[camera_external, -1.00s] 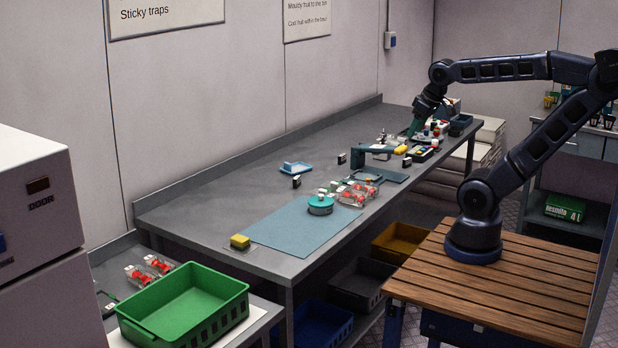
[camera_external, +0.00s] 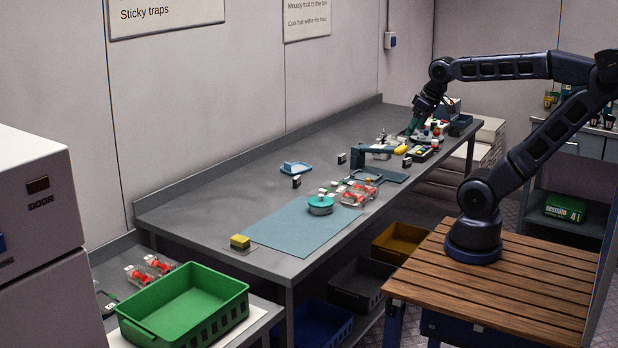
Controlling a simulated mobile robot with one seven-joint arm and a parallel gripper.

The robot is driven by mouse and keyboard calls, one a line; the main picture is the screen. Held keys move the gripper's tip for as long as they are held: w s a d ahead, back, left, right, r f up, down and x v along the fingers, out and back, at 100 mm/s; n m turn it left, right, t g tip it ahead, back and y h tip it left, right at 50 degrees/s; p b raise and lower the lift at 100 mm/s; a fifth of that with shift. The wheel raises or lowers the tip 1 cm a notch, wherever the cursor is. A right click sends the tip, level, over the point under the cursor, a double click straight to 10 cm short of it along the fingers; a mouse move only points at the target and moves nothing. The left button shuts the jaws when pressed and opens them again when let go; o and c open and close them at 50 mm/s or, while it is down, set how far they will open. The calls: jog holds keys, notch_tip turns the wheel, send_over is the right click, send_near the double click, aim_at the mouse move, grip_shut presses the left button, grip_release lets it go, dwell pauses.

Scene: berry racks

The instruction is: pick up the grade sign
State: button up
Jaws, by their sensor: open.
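My gripper (camera_external: 412,130) is at the far end of the long grey bench, pointing down close to a cluster of small items. Its fingers are open, but they are small and partly lost among the items. Small dark upright signs with pale faces stand on the bench: one (camera_external: 296,181) near the middle, one (camera_external: 341,158) farther back, and one (camera_external: 407,162) near the front edge. They are too small to read, so I cannot tell which is the grade sign. All three stand apart from my gripper.
Clear punnets with red fruit (camera_external: 358,193), a teal round device (camera_external: 320,205) and a pale blue tray (camera_external: 295,168) lie nearer. A green crate (camera_external: 185,305) is at front left. The bench's back left is clear.

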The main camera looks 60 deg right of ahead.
jog(key=w+d+r+m+t+h, duration=0.1)
jog(key=w+d+r+m+h, duration=0.1)
jog(key=w+d+r, duration=0.3)
jog(key=w+d+r+m+t+h, duration=0.1)
jog(key=w+d+r+h, duration=0.1)
jog(key=w+d, duration=0.35)
jog(key=w+d+r+t+h, duration=0.1)
jog(key=w+d+t, duration=0.15)
jog(key=d, duration=0.75)
jog(key=w+d+r+m+t+h, duration=0.1)
jog(key=w+d+r, duration=0.15)
jog(key=d, duration=0.65)
jog(key=w+d+r+t+h, duration=0.1)
jog(key=w+d+t, duration=0.15)
jog(key=d, duration=0.75)
jog(key=s+d+f+n+y, duration=0.1)
jog(key=s+d+f+y, duration=0.2)
jog(key=d+f, duration=0.45)
send_near(408, 159)
jog(key=shift+w+d+f+y, duration=0.25)
jog(key=shift+w+d+y, duration=0.15)
jog(key=shift+w+d, duration=0.3)
jog(key=shift+x, duration=5.4)
jog(key=shift+r, duration=0.1)
jog(key=c, duration=1.1)
